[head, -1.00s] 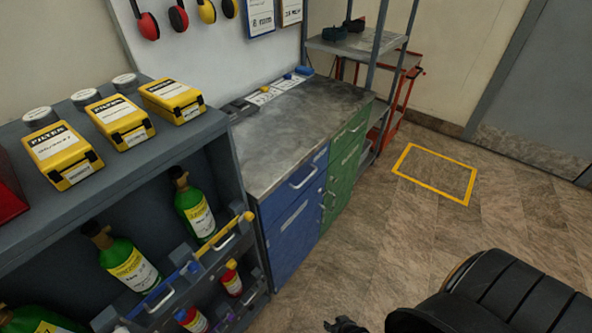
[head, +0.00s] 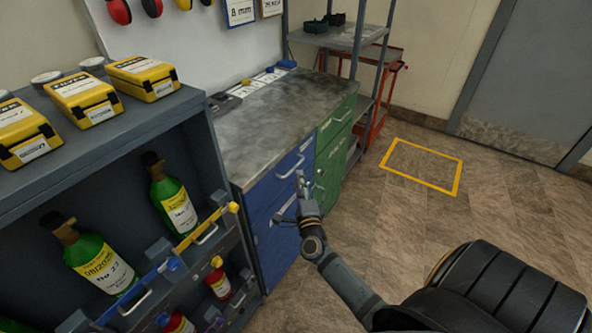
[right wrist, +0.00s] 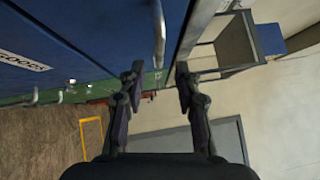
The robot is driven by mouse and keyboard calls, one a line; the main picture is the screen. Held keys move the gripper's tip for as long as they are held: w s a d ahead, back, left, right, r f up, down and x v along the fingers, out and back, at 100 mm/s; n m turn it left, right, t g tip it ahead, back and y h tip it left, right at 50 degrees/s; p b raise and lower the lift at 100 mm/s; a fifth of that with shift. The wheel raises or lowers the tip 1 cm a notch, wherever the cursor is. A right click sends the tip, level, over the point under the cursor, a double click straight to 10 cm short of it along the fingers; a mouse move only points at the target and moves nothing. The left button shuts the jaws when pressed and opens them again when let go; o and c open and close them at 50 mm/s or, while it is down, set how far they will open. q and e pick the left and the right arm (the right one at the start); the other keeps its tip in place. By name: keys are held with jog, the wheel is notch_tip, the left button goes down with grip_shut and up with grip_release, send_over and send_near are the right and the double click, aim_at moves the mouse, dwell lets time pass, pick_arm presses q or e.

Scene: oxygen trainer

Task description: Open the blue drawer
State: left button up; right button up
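The blue drawer (head: 262,196) is the upper blue front of the cabinet under the grey worktop, and it looks closed. Its pale bar handle (head: 292,167) shows near the top. My right gripper (head: 291,201) is open and empty in front of the blue front, just below the handle in the head view. In the right wrist view, the blue front (right wrist: 62,38) is on the left. The handle (right wrist: 159,36) lines up with the gap between the open fingers (right wrist: 158,84), and I cannot tell whether they touch it. My left gripper is not in view.
Green drawers (head: 334,150) adjoin on the right. A grey shelf unit (head: 190,108) with green bottles stands at the left, its yellow-ended blue bar (head: 160,268) in front. A yellow floor outline (head: 424,166) lies right, with open floor around it.

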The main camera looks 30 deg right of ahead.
jog(key=x, duration=0.5)
grip_shut()
dwell(0.3)
